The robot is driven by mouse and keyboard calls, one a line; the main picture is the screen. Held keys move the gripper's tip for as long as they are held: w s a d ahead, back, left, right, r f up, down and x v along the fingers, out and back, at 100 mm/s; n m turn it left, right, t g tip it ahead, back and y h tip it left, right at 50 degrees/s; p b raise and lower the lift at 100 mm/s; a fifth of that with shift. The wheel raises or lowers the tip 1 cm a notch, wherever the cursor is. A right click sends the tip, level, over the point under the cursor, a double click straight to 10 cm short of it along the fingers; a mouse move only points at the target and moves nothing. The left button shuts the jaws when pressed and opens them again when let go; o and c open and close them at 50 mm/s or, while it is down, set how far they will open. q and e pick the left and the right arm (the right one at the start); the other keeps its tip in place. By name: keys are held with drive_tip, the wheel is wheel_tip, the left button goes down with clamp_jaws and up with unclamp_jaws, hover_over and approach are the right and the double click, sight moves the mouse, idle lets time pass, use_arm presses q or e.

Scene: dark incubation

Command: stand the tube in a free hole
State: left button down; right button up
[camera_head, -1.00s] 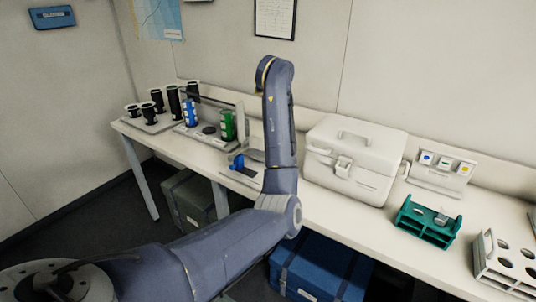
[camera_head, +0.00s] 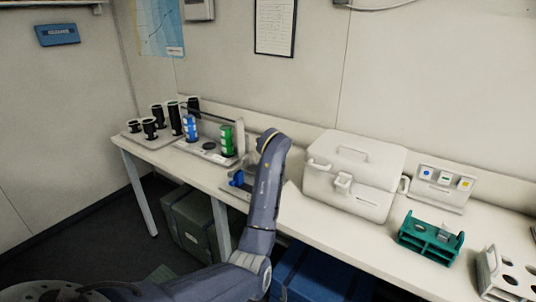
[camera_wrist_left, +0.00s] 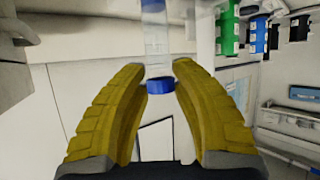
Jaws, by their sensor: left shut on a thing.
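A clear tube with a blue cap (camera_wrist_left: 160,86) is between the yellow fingers of my left gripper (camera_wrist_left: 160,72) in the left wrist view. The gripper is shut on it near the cap; the tube's clear body runs to the top edge of that view, where its end is cut off. In the head view my left arm hides the gripper and tube. A teal rack (camera_head: 428,243) with openings stands at the right of the bench, with small light items in its top. A white rack (camera_head: 497,283) with round dark holes is cut off at the right edge. My right gripper is out of view.
A white lidded case (camera_head: 352,178) stands mid-bench, with a panel of coloured squares (camera_head: 441,186) to its right. Blue (camera_head: 190,128) and green (camera_head: 227,141) cylinders and several black ones (camera_head: 175,119) stand at the left. Blue (camera_head: 312,276) and green (camera_head: 185,222) boxes are under the bench.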

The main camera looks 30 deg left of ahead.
use_arm(q)
drive_tip(key=shift+f, duration=2.15)
drive_tip(key=shift+f, duration=0.1)
drive_tip(key=c, duration=1.1)
unclamp_jaws()
drive_tip(key=v, duration=1.2)
drive_tip(key=shift+a, duration=0.1)
